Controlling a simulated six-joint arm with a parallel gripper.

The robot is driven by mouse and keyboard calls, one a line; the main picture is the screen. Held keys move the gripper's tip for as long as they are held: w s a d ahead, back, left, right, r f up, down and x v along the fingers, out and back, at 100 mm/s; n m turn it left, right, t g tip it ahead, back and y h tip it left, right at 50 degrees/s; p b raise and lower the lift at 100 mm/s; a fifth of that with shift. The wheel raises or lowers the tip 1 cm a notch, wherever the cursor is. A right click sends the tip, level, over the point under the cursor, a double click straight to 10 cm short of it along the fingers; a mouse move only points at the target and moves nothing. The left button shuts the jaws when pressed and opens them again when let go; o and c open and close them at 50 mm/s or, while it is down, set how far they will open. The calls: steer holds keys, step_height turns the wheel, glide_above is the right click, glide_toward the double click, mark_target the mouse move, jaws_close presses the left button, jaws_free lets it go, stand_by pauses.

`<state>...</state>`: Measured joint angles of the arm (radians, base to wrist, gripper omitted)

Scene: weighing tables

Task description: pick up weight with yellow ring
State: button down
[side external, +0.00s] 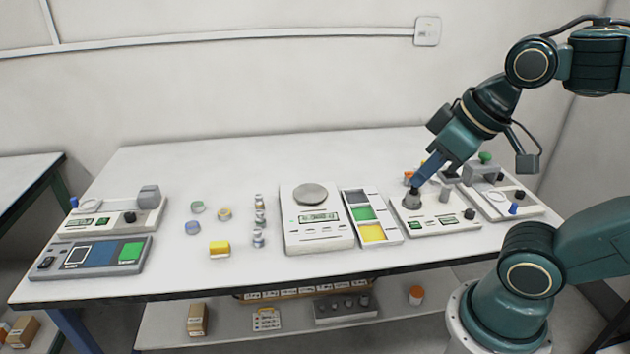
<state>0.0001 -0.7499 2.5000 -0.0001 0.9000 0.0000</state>
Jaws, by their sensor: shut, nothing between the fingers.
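Several small metal weights stand in a front-to-back row left of the balance; one in the middle of the row (259,216) seems to carry a yellowish band, but it is too small to be sure. Left of them lie a low round piece with a yellowish rim (224,214), a green-rimmed one (197,207) and a blue-rimmed one (192,228). My gripper (415,187) is shut and empty, far right of these, pointing down over a white device (445,229). Its tips are close above a dark grey knob-like part there; contact cannot be told.
A white balance (318,239) with a round pan stands mid-table. Right of it is a tray (388,239) with grey, green and yellow sections. More devices (92,265) fill the left end. Free table lies behind the weights.

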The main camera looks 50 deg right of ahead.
steer(key=c, duration=2.2)
jaws_free()
steer(key=c, duration=1.1)
jaws_free()
steer(key=w, duration=0.1)
steer(key=m+g, duration=0.2)
glide_above(258, 195)
steer(key=s, duration=0.4)
step_height(258, 195, down, 17)
steer(key=shift+h, duration=0.3)
steer(key=shift+a+x, duration=0.2)
steer(key=shift+x, duration=1.85)
steer(key=shift+a+x, duration=0.15)
steer(key=shift+x, duration=1.95)
